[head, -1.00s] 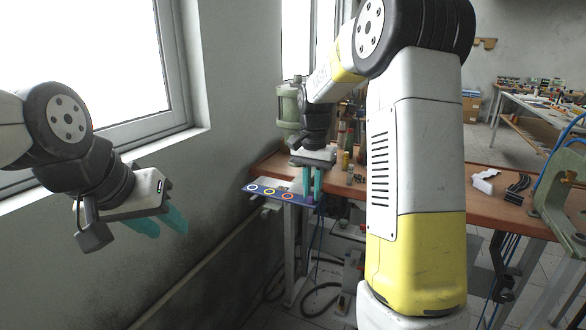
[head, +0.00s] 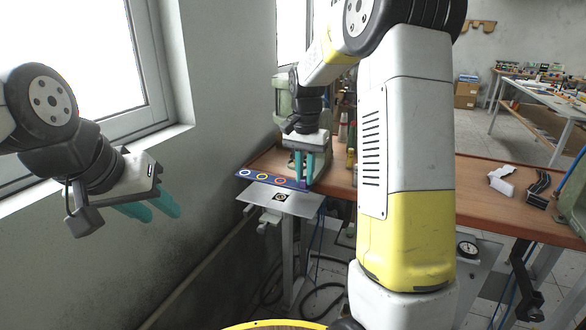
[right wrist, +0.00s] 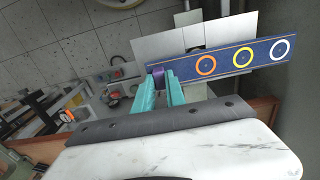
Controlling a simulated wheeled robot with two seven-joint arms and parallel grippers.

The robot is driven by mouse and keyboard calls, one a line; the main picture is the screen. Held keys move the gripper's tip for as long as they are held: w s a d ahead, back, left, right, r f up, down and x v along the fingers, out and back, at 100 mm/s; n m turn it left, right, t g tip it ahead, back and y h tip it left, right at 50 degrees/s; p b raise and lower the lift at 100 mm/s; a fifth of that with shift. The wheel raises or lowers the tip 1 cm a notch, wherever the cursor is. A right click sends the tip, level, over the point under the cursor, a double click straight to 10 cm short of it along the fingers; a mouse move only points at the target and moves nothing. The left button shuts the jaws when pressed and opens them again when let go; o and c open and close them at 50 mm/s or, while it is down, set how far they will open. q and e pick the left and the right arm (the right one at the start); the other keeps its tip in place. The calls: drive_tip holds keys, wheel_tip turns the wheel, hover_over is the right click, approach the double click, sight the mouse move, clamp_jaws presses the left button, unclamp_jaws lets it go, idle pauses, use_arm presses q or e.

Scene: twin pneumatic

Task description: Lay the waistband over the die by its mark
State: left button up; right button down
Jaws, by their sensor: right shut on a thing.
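The waistband (head: 262,178) is a dark blue strip with white, yellow and orange rings and a purple end. My right gripper (head: 303,183) is shut on that purple end and holds the strip out sideways. In the right wrist view the fingertips (right wrist: 165,80) grip one end and the waistband (right wrist: 258,58) extends right. A pale grey plate, seemingly the die (head: 260,196), shows below the strip in the head view, with a black square mark (head: 281,197). Whether strip and plate touch cannot be told. My left gripper (head: 161,211) is open and empty, near the wall.
A brown workbench (head: 475,196) stands behind and right of the plate. White and black parts (head: 501,182) lie on its right side. A green machine (head: 283,97) stands behind my right gripper. The window wall (head: 215,130) is close on the left.

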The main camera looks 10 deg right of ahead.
sight(305, 189)
drive_tip(key=shift+f, duration=0.1)
drive_tip(key=shift+f, duration=2.1)
drive_tip(key=shift+f, duration=0.3)
drive_tip(key=c, duration=1.3)
unclamp_jaws()
